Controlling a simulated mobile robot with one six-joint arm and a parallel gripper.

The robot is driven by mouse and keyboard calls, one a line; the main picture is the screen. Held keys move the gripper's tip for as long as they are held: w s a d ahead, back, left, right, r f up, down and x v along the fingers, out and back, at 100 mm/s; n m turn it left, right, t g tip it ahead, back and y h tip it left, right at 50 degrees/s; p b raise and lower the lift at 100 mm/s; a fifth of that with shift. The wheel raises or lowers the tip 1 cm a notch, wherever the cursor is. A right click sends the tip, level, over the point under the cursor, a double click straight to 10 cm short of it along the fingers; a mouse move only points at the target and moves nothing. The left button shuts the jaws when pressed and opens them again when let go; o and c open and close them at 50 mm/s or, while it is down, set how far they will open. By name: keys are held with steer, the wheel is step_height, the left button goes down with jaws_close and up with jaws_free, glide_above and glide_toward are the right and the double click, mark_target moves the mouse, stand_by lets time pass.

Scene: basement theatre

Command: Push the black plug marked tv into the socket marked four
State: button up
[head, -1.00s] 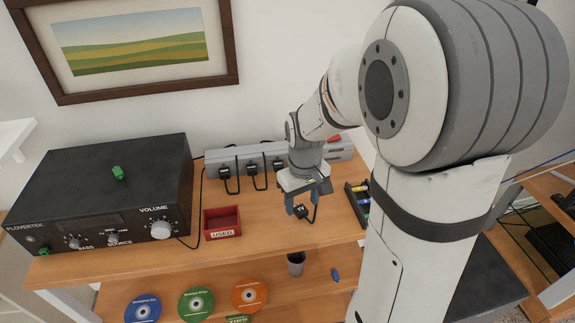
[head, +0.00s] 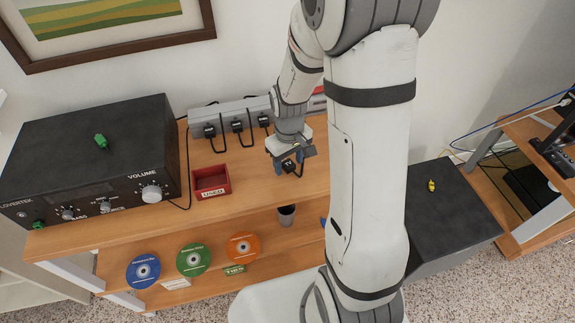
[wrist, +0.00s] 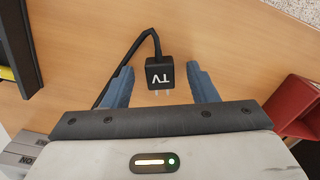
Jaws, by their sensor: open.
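The black plug marked TV (wrist: 160,74) lies on the wooden table top, its prongs pointing toward my gripper's palm in the wrist view. Its cord runs up and then left. My gripper (wrist: 160,88) is open, one blue finger on each side of the plug, with visible gaps. In the head view my gripper (head: 287,168) is low over the table, around the plug (head: 289,164). The grey power strip (head: 262,106) stands along the wall with several black plugs in it. My arm covers part of the strip, and I cannot make out a socket marked four.
A red box labelled USED (head: 211,181) stands left of my gripper. A black amplifier (head: 90,150) fills the table's left end. A dark box (head: 450,215) stands to the right.

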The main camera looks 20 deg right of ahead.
steer(key=shift+c, duration=0.3)
steer(key=c, duration=1)
